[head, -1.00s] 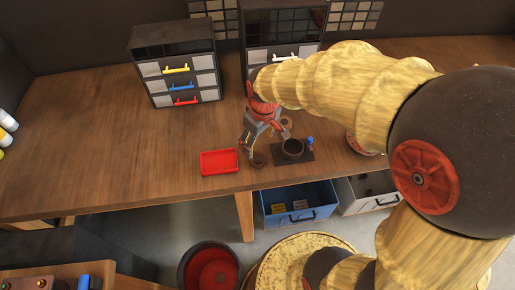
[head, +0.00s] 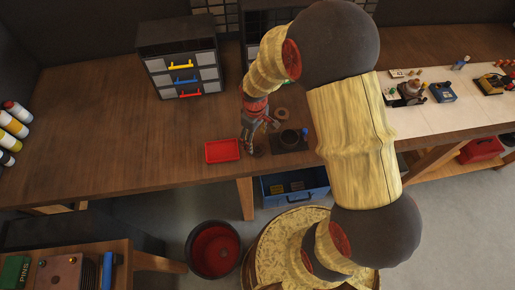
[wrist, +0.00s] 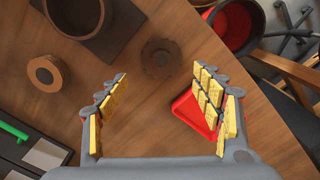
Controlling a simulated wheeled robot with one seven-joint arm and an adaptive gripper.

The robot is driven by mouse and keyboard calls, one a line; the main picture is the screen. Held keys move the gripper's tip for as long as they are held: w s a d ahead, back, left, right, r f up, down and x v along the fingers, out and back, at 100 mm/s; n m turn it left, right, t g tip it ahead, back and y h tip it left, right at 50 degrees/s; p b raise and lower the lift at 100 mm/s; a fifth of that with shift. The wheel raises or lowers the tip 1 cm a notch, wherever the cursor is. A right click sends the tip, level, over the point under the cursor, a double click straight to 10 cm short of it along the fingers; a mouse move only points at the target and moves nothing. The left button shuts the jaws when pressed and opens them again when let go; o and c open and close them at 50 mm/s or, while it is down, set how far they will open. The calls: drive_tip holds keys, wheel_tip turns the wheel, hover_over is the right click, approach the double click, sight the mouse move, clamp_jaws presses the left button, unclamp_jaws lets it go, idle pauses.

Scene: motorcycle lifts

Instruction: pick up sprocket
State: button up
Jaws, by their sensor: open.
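The sprocket appears to be the dark brown toothed disc (wrist: 161,57) lying flat on the wooden bench in the wrist view. In the head view a dark disc (head: 259,151) shows beside my gripper's fingers, partly hidden. My gripper (wrist: 160,78) is open and empty, with its two yellow-padded fingers spread on either side, pointing toward the disc. The disc lies just beyond the fingertips in the picture, between their lines. In the head view my gripper (head: 260,138) is low over the bench, close to the disc.
A red tray (head: 222,151) lies left of my gripper. A dark cup (head: 289,139) stands on a dark mat to its right. A tan ring (wrist: 45,73) lies on the bench near it. Drawer cabinets (head: 180,65) stand behind. The bench left of the tray is clear.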

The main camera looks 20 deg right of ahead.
sight(256, 147)
drive_tip(key=f, duration=0.2)
drive_tip(key=s+f, duration=0.1)
drive_tip(key=shift+d+f, duration=0.1)
drive_tip(key=shift+f, duration=0.25)
drive_tip(key=shift+w+f, duration=0.15)
drive_tip(key=shift+f, duration=0.3)
drive_tip(key=shift+c, duration=0.4)
drive_tip(key=c, duration=1.3)
drive_tip(key=shift+r, duration=0.1)
drive_tip(key=shift+c, duration=0.2)
